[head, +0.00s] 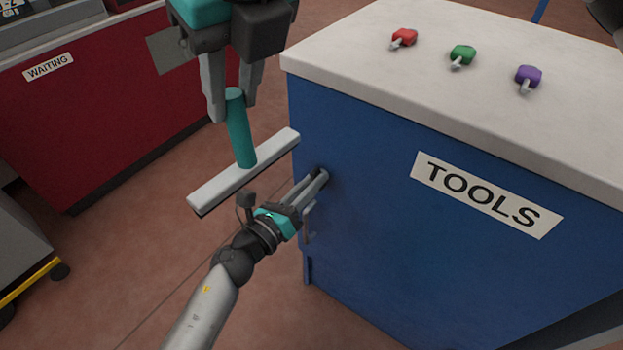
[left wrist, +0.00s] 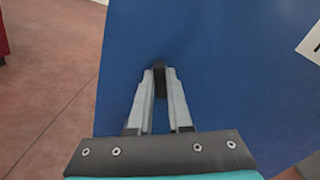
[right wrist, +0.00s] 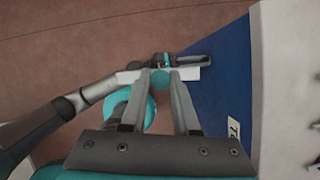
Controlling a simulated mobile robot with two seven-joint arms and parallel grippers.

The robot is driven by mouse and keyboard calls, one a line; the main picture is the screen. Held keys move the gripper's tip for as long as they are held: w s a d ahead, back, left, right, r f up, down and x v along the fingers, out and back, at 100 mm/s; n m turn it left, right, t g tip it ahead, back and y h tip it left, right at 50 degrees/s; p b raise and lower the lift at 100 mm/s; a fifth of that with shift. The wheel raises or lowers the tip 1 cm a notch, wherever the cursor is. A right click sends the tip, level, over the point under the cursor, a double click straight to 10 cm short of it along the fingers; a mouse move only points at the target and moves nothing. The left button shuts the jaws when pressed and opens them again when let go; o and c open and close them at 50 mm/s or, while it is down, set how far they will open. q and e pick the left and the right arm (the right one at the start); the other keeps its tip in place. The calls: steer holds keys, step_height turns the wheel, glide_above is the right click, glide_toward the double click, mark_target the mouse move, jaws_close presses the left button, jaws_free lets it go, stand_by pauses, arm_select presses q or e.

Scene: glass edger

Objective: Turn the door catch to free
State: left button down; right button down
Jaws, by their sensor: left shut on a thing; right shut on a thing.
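The door catch (left wrist: 160,82) is a small dark piece on the blue cabinet door, seen between my left fingertips in the left wrist view. My left gripper (head: 318,182) is shut on it against the door near the cabinet's left edge; the fingers hide most of the catch in the head view, so I cannot tell its angle. My right gripper (head: 231,98) is shut on the teal handle of a squeegee-like tool (head: 243,172) with a pale bar, held in the air left of the cabinet. The tool's handle also shows in the right wrist view (right wrist: 160,82).
The blue cabinet (head: 400,240) has a TOOLS label (head: 487,194) and a white top (head: 480,90) carrying red (head: 404,38), green (head: 462,56) and purple (head: 528,77) small items. A red WAITING unit (head: 90,120) stands at left. Open floor lies between.

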step_height(320, 180, up, 2)
steer(key=shift+r+p, duration=0.2)
steer(key=shift+p, duration=0.85)
arm_select(q)
steer(key=n+p, duration=0.1)
steer(key=n, duration=0.5)
steer(key=n+p, duration=0.1)
steer(key=n, duration=0.5)
steer(key=shift+a+f+n, duration=0.1)
steer(key=shift+f+n, duration=0.1)
steer(key=shift+n, duration=0.1)
arm_select(e)
step_height(320, 180, up, 2)
steer(key=shift+r, duration=0.15)
arm_select(q)
steer(key=c, duration=0.8)
jaws_free()
steer(key=shift+c, duration=0.2)
steer(key=p+v, duration=0.2)
steer(key=v, duration=1)
steer(key=shift+p, duration=0.3)
arm_select(e)
step_height(320, 180, up, 2)
steer(key=shift+r, duration=0.15)
